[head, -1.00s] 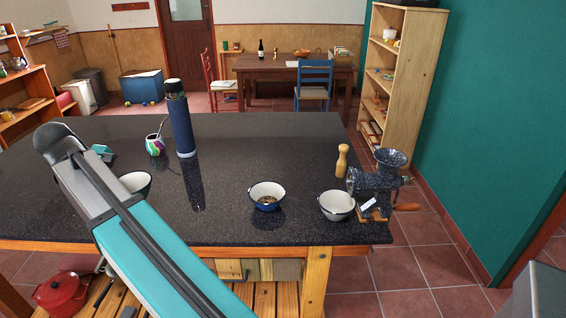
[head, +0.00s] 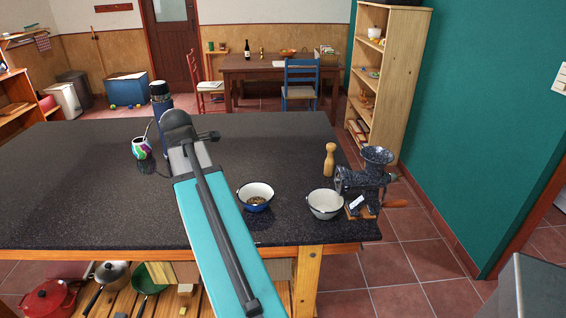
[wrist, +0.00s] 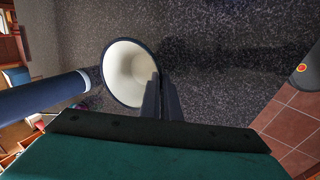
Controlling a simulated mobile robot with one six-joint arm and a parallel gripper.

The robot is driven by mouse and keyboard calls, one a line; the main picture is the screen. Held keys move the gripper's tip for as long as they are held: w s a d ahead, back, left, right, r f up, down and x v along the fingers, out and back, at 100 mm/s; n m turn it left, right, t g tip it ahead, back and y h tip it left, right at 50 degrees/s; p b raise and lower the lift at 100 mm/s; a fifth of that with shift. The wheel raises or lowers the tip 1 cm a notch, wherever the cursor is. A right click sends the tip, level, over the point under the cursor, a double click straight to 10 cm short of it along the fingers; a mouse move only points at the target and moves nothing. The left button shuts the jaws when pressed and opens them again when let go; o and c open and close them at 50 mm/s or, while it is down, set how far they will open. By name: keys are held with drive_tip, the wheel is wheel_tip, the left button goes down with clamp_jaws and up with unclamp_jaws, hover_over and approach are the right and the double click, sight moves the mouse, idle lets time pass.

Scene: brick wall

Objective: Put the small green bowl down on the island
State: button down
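The small green bowl (wrist: 130,74), white inside with a dark rim, shows in the wrist view. My gripper (wrist: 160,84) is shut on the right side of its rim, with the two dark fingers close together there. In the head view my arm hides the bowl and the fingers. The island (head: 80,190) has a dark speckled top, which also fills the background of the wrist view (wrist: 215,60). The bowl is over this top; I cannot tell how high above it.
On the island stand a blue bottle (head: 159,100), a colourful cup (head: 141,148), a blue bowl with contents (head: 256,198), a white bowl (head: 325,205), a wooden mill (head: 330,160) and a grinder (head: 365,180). The left part of the top is clear.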

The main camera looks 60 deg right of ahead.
drive_tip(key=s+d+n+t+y, duration=0.1)
drive_tip(key=s+d+n, duration=0.3)
drive_tip(key=s+d, duration=1.4)
drive_tip(key=shift+s+n+y, duration=0.3)
drive_tip(key=shift+s+n, duration=0.1)
drive_tip(key=shift+s, duration=0.5)
drive_tip(key=shift+d, duration=0.15)
drive_tip(key=w+d+p, duration=0.1)
drive_tip(key=d, duration=0.3)
drive_tip(key=w+d+f+p, duration=0.1)
drive_tip(key=w+d, duration=0.1)
drive_tip(key=d, duration=0.3)
drive_tip(key=w+d+p, duration=0.1)
drive_tip(key=d, duration=0.4)
drive_tip(key=shift+w+f+p, duration=0.15)
drive_tip(key=shift+w+p, duration=0.15)
drive_tip(key=shift+p, duration=0.05)
drive_tip(key=shift+w+d, duration=0.2)
drive_tip(key=shift+d, duration=0.25)
drive_tip(key=shift+f+p, duration=0.9)
drive_tip(key=shift+f, duration=0.9)
drive_tip(key=shift+f, duration=0.15)
